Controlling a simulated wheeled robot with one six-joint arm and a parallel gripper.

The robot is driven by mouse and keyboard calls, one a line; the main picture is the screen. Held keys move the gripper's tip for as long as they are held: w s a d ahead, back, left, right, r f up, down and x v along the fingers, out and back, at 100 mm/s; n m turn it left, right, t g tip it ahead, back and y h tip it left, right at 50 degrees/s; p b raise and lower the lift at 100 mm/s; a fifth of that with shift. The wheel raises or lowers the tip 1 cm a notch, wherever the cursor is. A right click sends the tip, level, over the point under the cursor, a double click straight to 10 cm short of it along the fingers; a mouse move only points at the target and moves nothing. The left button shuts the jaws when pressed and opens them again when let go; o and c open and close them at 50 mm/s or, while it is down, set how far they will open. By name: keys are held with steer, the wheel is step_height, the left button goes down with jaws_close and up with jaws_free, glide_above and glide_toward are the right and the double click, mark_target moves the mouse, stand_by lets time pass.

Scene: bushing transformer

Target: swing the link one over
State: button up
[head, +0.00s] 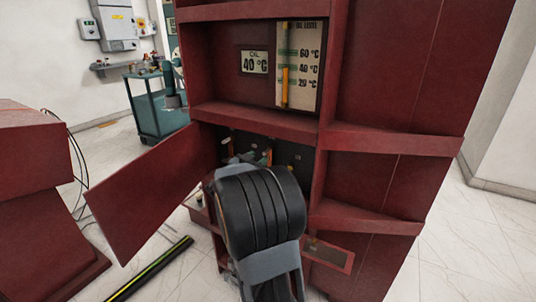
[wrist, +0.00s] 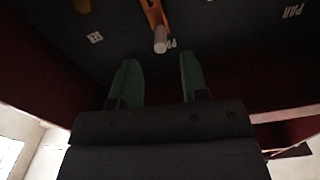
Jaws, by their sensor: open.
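In the wrist view, an orange link (wrist: 151,14) is mounted on a dark panel (wrist: 215,45). A pale round knob or pin (wrist: 160,40) sits at its near end. My gripper (wrist: 158,62) is open, with its two green fingers apart and nothing between them. The knob lies just beyond the fingertips, roughly in line with the gap. In the head view, my gripper reaches into the lower compartment of the red cabinet. My arm hides much of that compartment, and the dark panel (head: 296,160) shows only in part.
The compartment's red door (head: 145,200) stands open to the left. Red walls close in around my gripper. A gauge panel (head: 298,65) is above. In the wrist view, a red part (wrist: 82,5) and white markings (wrist: 95,38) are on the dark panel. A teal cart (head: 155,105) stands behind.

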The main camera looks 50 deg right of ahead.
mark_target(264, 153)
steer(key=b+x, duration=0.1)
steer(key=x, duration=0.6)
steer(key=shift+d, duration=0.35)
steer(key=shift+w, duration=0.1)
jaws_close()
